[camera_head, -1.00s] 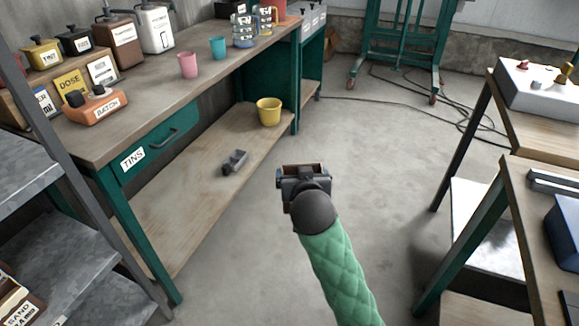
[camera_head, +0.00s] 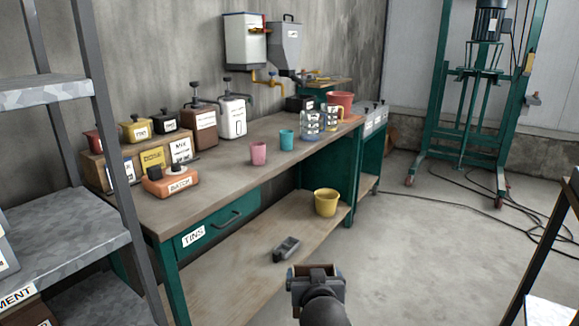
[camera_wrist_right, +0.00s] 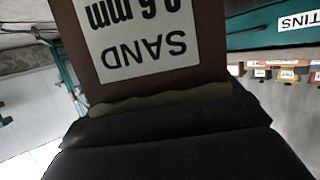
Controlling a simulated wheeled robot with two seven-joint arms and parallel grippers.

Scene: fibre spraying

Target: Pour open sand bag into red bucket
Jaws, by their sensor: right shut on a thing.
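The sand bag (camera_wrist_right: 205,60) is brown with a white label reading SAND, upside down in the right wrist view. A ragged tan edge runs along it next to the dark gripper body. My right gripper (camera_head: 315,272) is shut on the bag; only a small brown part shows between its jaws in the head view. The red bucket (camera_head: 341,99) stands at the far end of the workbench, beyond the jugs and well away from the gripper. Its inside is hidden. My left gripper is not in view.
The workbench (camera_head: 225,165) holds a pink cup (camera_head: 258,153), a teal cup (camera_head: 286,140), a clear jug (camera_head: 312,125) and labelled tins. A yellow bucket (camera_head: 326,203) stands on its lower shelf. A metal rack (camera_head: 75,245) is at left; cables (camera_head: 480,205) cross the open floor at right.

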